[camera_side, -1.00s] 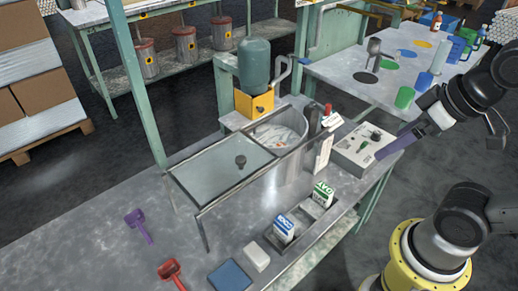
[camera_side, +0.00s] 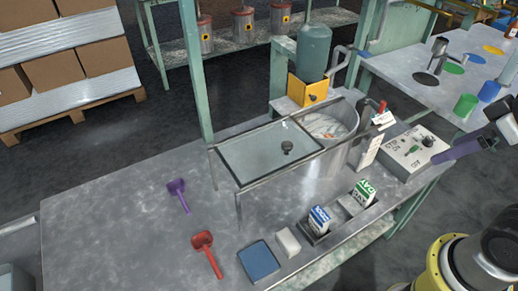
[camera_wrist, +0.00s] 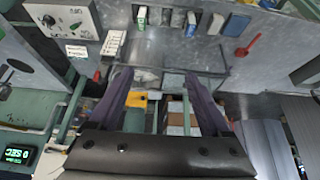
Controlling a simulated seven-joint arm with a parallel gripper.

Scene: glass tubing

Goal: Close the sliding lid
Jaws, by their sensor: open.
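The sliding lid is a clear glass pane (camera_side: 250,158) with a dark knob (camera_side: 287,147), lying on a raised metal rail frame (camera_side: 290,170). It sits left of a round metal pot (camera_side: 345,155) in the side view. The pot's mouth is uncovered and pale contents show inside. My gripper (camera_side: 436,160) is at the right edge of the side view, beyond the control box and well apart from the knob. In the wrist view, the two purple fingers of my gripper (camera_wrist: 158,73) are spread with nothing held between them. The lid is hard to make out there.
A control box (camera_side: 412,155) stands between my gripper and the pot. A tag (camera_side: 368,150) hangs beside the pot. Two cartons (camera_side: 320,220) stand in a front tray. A green bottle (camera_side: 314,50) is behind. Scoops (camera_side: 207,250) and a blue pad (camera_side: 259,262) lie on the bench.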

